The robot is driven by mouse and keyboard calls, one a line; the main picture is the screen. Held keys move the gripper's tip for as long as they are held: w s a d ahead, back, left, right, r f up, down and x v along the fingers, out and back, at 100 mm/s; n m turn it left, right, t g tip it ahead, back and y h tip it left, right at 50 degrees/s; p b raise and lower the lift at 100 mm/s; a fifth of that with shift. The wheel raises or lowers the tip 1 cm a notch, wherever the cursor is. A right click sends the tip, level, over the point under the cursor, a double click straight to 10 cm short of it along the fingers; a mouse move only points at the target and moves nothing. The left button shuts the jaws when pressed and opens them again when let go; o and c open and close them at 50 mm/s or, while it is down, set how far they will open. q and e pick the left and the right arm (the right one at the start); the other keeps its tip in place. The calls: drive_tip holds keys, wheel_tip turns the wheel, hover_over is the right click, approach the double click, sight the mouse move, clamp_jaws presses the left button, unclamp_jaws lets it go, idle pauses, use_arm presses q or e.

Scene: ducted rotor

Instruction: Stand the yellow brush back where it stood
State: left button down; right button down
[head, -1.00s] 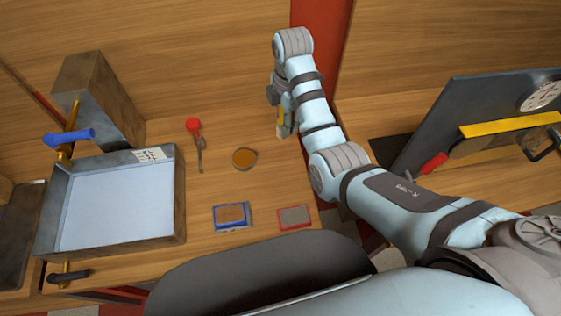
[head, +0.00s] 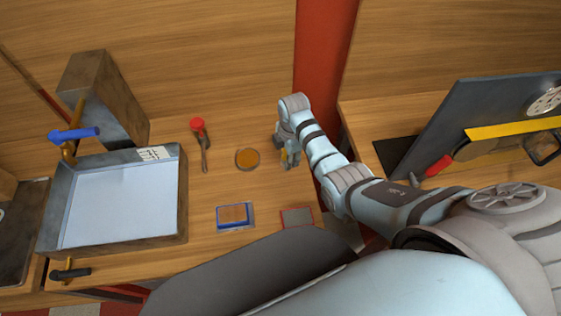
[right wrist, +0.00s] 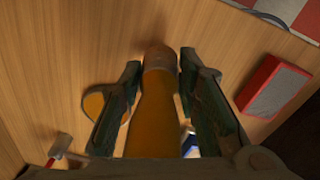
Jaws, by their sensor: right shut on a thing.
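The yellow brush (head: 284,156) is in my right gripper (head: 289,161), at the right end of the wooden counter in the head view. In the right wrist view the brush (right wrist: 150,112) runs between the two dark fingers of the gripper (right wrist: 159,78), which are shut on it. Its brownish far end (right wrist: 158,57) points at the wooden surface; I cannot tell whether it touches. The round orange dish (head: 247,159) lies left of the gripper, and the red-rimmed pad (head: 298,217) lies nearer me. My left gripper is not in view.
A blue-rimmed pad (head: 235,216) and a red-topped tool (head: 199,128) lie on the counter (head: 215,185). A metal basin (head: 183,205) with a blue-handled tap (head: 75,134) is at left. A dark slanted panel (head: 440,125) stands at right, beyond a gap.

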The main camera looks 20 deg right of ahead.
wheel_tip(320, 180, down, 4)
drive_tip(key=b, duration=0.3)
drive_tip(key=shift+r, duration=0.15)
drive_tip(key=shift+s+f+b, duration=0.1)
drive_tip(key=shift+f+b, duration=0.25)
drive_tip(key=shift+b, duration=0.1)
drive_tip(key=shift+r, duration=0.35)
drive_tip(key=c, duration=1.2)
unclamp_jaws()
drive_tip(key=shift+f, duration=0.15)
drive_tip(key=shift+p, duration=0.3)
drive_tip(key=shift+r, duration=0.35)
drive_tip(key=r+p, duration=0.1)
drive_tip(key=r, duration=0.7)
drive_tip(key=r+p, duration=0.1)
drive_tip(key=r, duration=0.2)
drive_tip(key=shift+s+d+r+p, duration=0.1)
drive_tip(key=shift+s+r+p, duration=0.2)
drive_tip(key=shift+r, duration=0.1)
drive_tip(key=shift+w, duration=0.1)
